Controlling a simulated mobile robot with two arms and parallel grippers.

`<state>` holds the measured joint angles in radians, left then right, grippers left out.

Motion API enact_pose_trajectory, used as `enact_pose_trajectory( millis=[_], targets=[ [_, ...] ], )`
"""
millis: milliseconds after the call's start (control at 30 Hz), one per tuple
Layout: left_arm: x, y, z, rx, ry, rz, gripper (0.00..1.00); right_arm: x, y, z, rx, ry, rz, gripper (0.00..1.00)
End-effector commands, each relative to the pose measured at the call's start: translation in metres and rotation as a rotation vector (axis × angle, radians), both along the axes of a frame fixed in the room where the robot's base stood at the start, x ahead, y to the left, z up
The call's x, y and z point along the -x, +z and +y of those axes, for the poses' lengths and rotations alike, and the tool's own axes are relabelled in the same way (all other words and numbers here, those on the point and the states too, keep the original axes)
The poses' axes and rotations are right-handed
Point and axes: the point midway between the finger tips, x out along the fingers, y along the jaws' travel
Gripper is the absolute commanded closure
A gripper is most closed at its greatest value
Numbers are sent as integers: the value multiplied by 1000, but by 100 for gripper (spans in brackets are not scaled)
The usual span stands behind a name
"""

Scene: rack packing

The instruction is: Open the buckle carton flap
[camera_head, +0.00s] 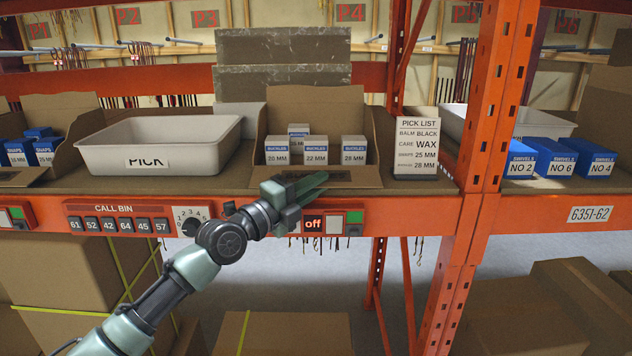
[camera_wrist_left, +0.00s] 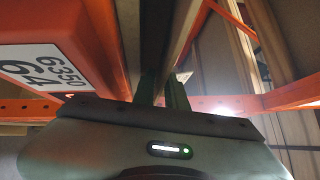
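The buckle carton (camera_head: 372,128) stands open-topped on the shelf in the middle of the head view. It holds several small white-and-blue buckle boxes, including 20 MM (camera_head: 277,151), 22 MM (camera_head: 315,151) and 28 MM (camera_head: 353,151). Its front flap (camera_head: 365,178) lies folded outward, low toward the shelf edge. My left gripper (camera_head: 322,180) is in front of the carton, its green fingers close together over the flap's left part. Contact with the flap cannot be told. The fingers also show in the left wrist view (camera_wrist_left: 165,92), with nothing seen between them. My right gripper is out of view.
A white PICK tote (camera_head: 165,128) stands left of the carton, with a snaps carton (camera_head: 70,115) beyond it. A pick list card (camera_head: 417,148) and orange upright (camera_head: 492,100) stand to the right. The orange shelf beam (camera_head: 390,216) runs below the flap.

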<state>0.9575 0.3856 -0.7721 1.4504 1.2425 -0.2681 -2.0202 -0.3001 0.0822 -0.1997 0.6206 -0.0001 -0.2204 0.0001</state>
Motion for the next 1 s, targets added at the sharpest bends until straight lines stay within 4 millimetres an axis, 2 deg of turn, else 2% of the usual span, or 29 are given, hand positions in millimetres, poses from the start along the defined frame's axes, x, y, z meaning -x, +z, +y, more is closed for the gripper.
enact_pose_trajectory(
  millis=[133, 167, 200, 1000],
  targets=[
    [0, 0, 0, 0, 0, 0, 87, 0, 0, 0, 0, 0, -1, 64],
    [0, 0, 0, 0, 0, 0, 90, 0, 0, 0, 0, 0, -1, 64],
    [0, 0, 0, 0, 0, 0, 100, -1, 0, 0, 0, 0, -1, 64],
    [0, -1, 0, 0, -1, 1, 100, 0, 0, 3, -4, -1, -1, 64]
  ],
)
